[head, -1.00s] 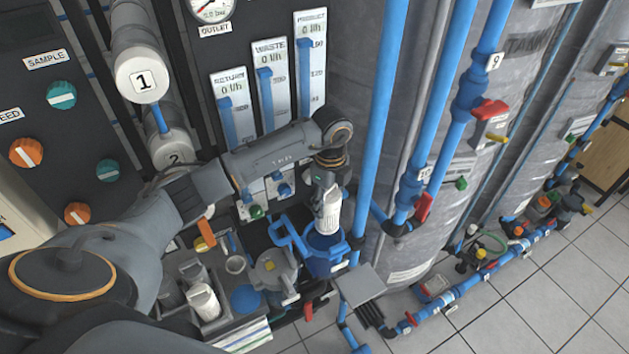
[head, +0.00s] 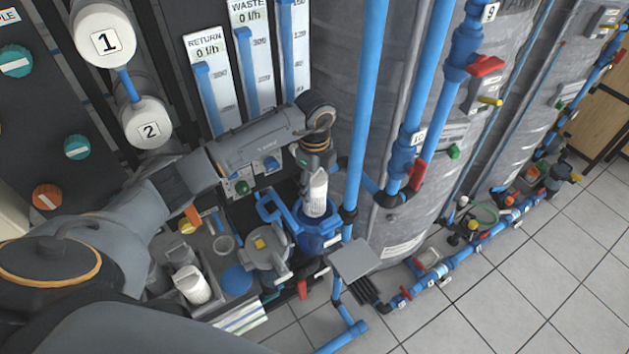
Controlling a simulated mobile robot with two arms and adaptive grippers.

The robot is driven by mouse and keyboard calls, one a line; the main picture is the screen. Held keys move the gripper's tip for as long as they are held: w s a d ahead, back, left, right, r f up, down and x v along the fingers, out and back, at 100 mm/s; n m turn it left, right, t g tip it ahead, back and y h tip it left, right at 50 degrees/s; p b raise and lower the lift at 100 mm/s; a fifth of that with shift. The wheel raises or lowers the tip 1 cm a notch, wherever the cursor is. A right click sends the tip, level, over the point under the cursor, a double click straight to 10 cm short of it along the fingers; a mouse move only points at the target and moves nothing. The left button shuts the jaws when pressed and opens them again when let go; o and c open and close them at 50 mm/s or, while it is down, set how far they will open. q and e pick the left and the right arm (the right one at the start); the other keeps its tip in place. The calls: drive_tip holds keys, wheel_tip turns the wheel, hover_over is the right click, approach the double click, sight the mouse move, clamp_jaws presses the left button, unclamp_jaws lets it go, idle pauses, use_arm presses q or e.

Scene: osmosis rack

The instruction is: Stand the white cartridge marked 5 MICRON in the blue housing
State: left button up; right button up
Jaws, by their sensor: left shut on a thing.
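A white cartridge (head: 316,196) hangs upright below my left gripper (head: 317,168). The gripper is shut on its upper end. The cartridge's lower end is at the mouth of the blue housing (head: 318,237), and the near rim and shadow make it hard to tell how far inside it is. I cannot read any marking on the cartridge. My right gripper is not in view.
Another white cartridge (head: 192,284) stands in a grey bin. Blue pipes (head: 366,110) rise close on the right.

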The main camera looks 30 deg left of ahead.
use_arm(q)
drive_tip(key=shift+f, duration=0.6)
wheel_tip(320, 180, down, 2)
drive_tip(key=shift+f+b, duration=0.1)
drive_tip(key=shift+b, duration=0.85)
drive_tip(key=shift+f+b, duration=0.9)
drive_tip(key=shift+f, duration=0.35)
drive_tip(key=shift+f+b, duration=0.5)
drive_tip(key=shift+f, duration=0.2)
wheel_tip(320, 180, down, 8)
drive_tip(key=b, duration=0.5)
drive_tip(key=shift+b, duration=0.3)
drive_tip(key=shift+f, duration=0.15)
